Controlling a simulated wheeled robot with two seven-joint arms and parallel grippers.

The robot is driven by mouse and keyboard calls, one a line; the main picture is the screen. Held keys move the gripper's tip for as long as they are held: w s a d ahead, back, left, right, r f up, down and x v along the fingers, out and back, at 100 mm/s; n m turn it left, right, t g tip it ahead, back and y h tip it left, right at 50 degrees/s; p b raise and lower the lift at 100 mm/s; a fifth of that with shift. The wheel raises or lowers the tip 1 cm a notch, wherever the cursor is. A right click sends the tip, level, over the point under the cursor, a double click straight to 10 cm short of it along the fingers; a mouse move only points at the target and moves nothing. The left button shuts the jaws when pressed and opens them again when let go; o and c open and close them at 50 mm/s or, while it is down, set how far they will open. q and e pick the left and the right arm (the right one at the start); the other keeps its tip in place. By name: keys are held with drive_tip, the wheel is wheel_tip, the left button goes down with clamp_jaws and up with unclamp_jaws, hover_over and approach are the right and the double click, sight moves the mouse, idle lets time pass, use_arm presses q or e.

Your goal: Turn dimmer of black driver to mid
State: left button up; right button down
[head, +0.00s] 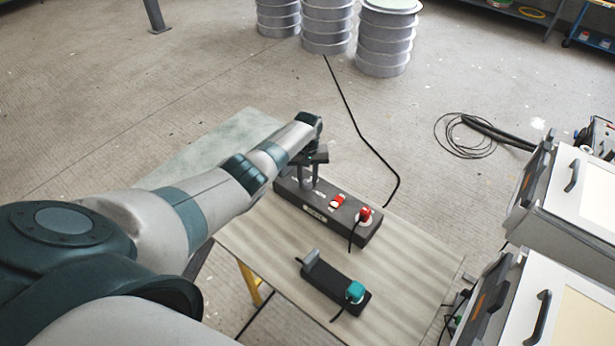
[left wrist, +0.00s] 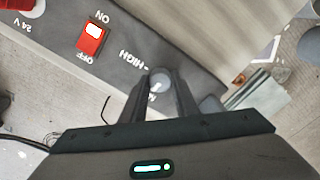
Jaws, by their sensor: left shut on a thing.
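The black driver (head: 318,214) is a long dark box on the bench. Its dimmer (left wrist: 159,83) is a small round grey knob with a pale mark, beside the word HIGH in the left wrist view. My left gripper (head: 309,184) points down at the far-left end of the driver. Its two fingers are shut on the dimmer, one on each side. The fingers hide the dimmer in the head view and part of its scale in the left wrist view. My right gripper is in neither view.
The driver has a red ON/OFF switch (left wrist: 92,39) and a red plug (head: 365,213) with a black cable. A small black box (head: 332,280) with a teal plug (head: 355,291) lies nearer on the bench (head: 408,275). White cabinets (head: 575,195) stand at right.

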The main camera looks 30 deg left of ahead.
sight(307, 182)
use_arm(q)
drive_tip(key=shift+r+n, duration=0.1)
drive_tip(key=shift+n, duration=0.4)
drive_tip(key=o, duration=1.1)
drive_tip(key=shift+c, duration=0.2)
drive_tip(key=shift+r+p, duration=0.35)
drive_tip(key=shift+r, duration=0.2)
wheel_tip(307, 182, up, 16)
drive_tip(key=b, duration=0.2)
drive_tip(key=shift+r, duration=0.15)
